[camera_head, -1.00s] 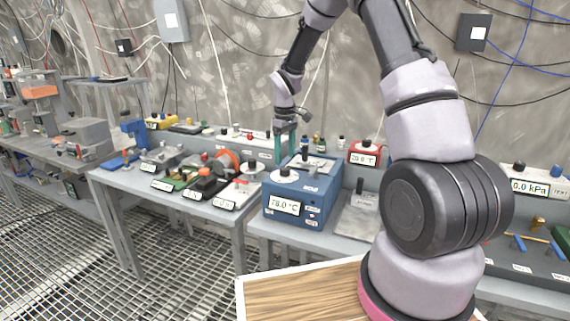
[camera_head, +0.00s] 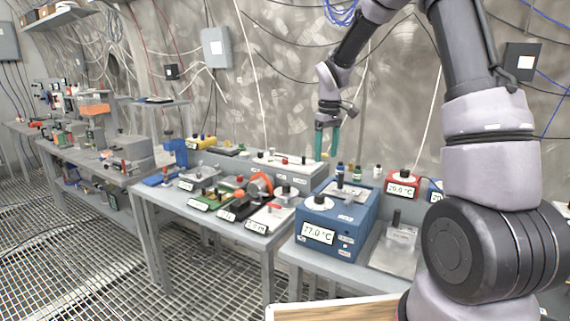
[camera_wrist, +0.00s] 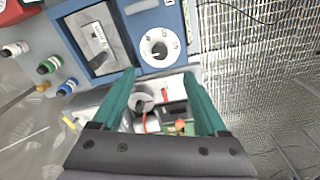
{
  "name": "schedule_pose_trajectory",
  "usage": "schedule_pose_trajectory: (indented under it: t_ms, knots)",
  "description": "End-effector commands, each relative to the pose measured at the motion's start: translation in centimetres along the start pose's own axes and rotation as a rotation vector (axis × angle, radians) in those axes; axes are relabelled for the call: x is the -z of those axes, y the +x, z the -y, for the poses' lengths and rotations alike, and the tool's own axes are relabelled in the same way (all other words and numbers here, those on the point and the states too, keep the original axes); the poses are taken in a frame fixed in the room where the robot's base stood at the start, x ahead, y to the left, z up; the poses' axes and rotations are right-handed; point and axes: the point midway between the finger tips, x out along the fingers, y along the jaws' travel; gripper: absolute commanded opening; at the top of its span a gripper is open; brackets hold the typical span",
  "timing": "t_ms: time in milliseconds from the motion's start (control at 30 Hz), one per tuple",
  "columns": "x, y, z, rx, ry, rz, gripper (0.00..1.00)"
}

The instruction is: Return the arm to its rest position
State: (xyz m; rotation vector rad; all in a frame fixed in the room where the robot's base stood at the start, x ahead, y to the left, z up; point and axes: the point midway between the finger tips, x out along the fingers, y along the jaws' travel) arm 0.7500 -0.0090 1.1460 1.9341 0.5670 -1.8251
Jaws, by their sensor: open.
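My gripper (camera_head: 327,142) hangs from my arm above the back of the workbench, behind the blue heater box. Its two teal fingers point down. In the wrist view my gripper (camera_wrist: 172,92) shows its teal fingers spread apart with nothing held between them. The blue box (camera_head: 338,222) has a white dial on top and a display reading 77.0 °C. The wrist view shows the box (camera_wrist: 145,30) with its dial beyond the fingertips. My arm rises at the right of the head view and bends over toward the bench.
Small bottles (camera_head: 348,172) stand close below and right of my gripper. A red display unit (camera_head: 402,185) is farther right. A left table (camera_head: 165,200) carries several instruments. A grey wall box (camera_head: 216,47) and loose cables hang on the wall. Grating floor (camera_head: 60,260) is clear.

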Motion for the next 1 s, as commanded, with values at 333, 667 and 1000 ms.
schedule_pose_trajectory:
  t_ms: [333,667,1000]
  knots:
    - [-9.6,-13.0,3.1,-0.046,0.376,-0.217,0.76]
    - [-19.7,-18.9,7.9,0.016,0.730,-0.452,0.76]
    - [-24.9,-19.7,11.1,0.104,0.920,-0.591,0.76]
